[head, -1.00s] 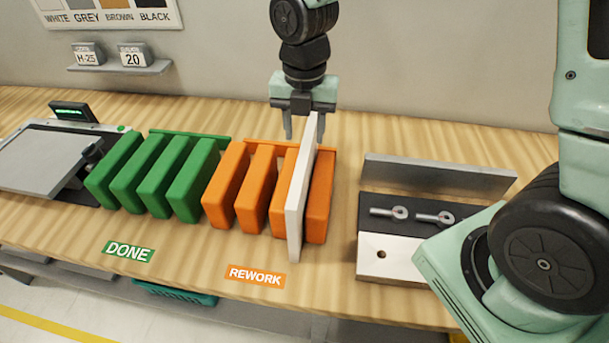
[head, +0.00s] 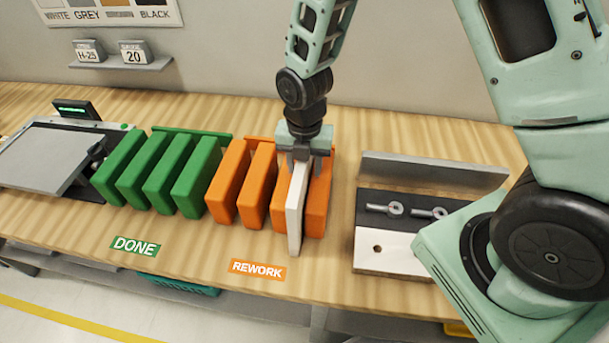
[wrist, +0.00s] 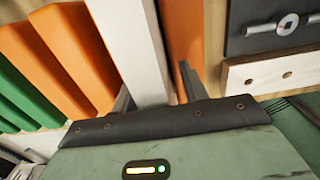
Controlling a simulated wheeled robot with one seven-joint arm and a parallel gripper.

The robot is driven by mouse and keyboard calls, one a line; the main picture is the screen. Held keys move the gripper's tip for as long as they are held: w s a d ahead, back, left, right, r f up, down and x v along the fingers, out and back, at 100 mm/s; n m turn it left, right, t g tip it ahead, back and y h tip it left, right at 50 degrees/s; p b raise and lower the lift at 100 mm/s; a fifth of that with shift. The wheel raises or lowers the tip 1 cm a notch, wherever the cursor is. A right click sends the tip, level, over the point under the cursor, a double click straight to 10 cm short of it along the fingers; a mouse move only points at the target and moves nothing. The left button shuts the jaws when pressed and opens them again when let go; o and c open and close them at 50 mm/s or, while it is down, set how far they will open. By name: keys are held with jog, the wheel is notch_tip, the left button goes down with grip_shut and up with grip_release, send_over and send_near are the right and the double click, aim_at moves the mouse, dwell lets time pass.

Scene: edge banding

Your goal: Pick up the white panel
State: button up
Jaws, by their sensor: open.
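The white panel (head: 296,208) stands upright on edge in the orange rework rack (head: 229,181), between two orange dividers. My gripper (head: 302,160) is over the panel's upper part in the head view, with its jaws open. In the wrist view the panel (wrist: 130,45) runs between the two fingers of my gripper (wrist: 158,88), one finger on each side. The right finger lies in front of an orange divider. I cannot tell whether either finger touches the panel. My gripper hides the panel's upper far end in the head view.
The green done rack (head: 195,178) stands left of the orange one. A grey plate device (head: 45,158) is at the far left.

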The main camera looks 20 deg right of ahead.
grip_shut()
jog(key=shift+w, duration=0.1)
dwell(1.2)
